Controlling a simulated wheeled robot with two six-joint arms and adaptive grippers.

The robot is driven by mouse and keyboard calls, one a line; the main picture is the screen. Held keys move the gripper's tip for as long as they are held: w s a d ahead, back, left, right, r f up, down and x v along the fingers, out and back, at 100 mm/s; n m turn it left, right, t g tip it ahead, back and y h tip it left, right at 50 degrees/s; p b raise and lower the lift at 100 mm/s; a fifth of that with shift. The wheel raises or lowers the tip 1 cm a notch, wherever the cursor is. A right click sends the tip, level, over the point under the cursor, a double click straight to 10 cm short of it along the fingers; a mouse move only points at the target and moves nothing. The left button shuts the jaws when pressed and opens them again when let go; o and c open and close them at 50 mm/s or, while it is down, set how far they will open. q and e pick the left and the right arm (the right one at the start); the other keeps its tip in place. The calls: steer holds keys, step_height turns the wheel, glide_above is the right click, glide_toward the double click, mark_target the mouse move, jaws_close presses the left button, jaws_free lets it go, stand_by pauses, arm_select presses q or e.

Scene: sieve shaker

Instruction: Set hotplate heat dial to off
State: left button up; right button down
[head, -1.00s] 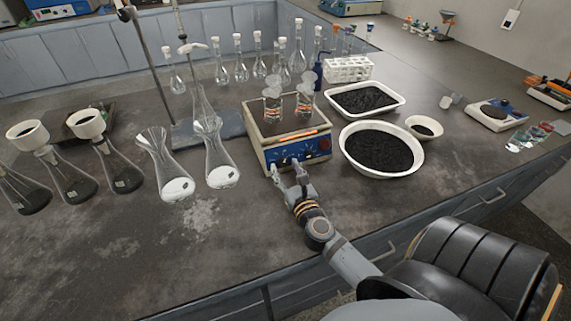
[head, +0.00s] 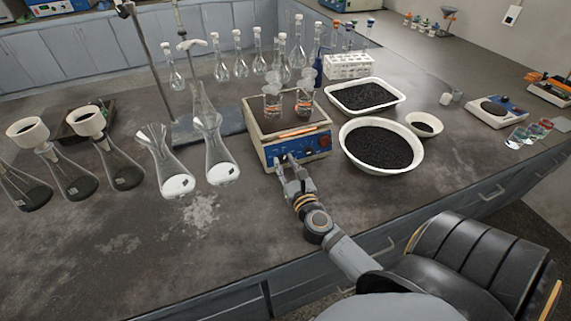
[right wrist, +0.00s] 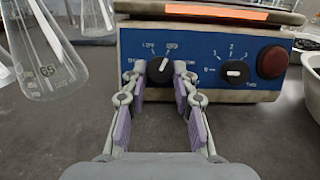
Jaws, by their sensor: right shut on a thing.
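The hotplate (head: 290,126) stands on the bench with its blue front panel facing me. It also shows in the right wrist view (right wrist: 262,92). Its left dial (right wrist: 161,68) is black with a white mark leaning up and right, under small labels including "LOW". The right dial (right wrist: 234,72) is black with a white bar near horizontal, among numbers. My right gripper (right wrist: 167,82) is shut on the left dial, one finger on each side; it also shows in the head view (head: 287,162). Which dial is for heat cannot be read clearly. My left gripper is not in view.
A red round button (right wrist: 272,62) sits right of the dials. Two beakers (head: 304,103) stand on the hotplate. Conical flasks (head: 221,165) are on its left; a white bowl of black grains (head: 381,172) is close on its right. The bench front is clear.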

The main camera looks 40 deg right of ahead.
steer(key=n+y+p, duration=0.1)
steer(key=n, duration=0.1)
steer(key=n+y+p, duration=0.1)
steer(key=n, duration=0.1)
steer(key=n+p, duration=0.1)
steer(key=n, duration=0.1)
steer(key=shift+d+r+y, duration=0.25)
steer(key=shift+y, duration=0.15)
steer(key=n+y+p, duration=0.1)
steer(key=n+p, duration=0.1)
steer(key=n, duration=0.1)
steer(key=n+y+p, duration=0.1)
steer(key=n+p, duration=0.1)
steer(key=n, duration=0.2)
steer(key=shift+d+r+g, duration=0.2)
steer(key=shift+g, duration=0.2)
steer(key=n+p, duration=0.1)
steer(key=n, duration=0.1)
steer(key=n+g+y+p, duration=0.1)
steer(key=n+p, duration=0.1)
steer(key=n+g+p, duration=0.1)
steer(key=n+p, duration=0.1)
steer(key=shift+d+r+n+y, duration=0.15)
steer(key=shift+r+n+y, duration=0.15)
steer(key=shift+y, duration=0.1)
steer(key=shift+f+n+g+p, duration=0.1)
steer(key=shift+n+g+p, duration=0.4)
steer(key=shift+n+p, duration=1.1)
steer(key=shift+f, duration=0.15)
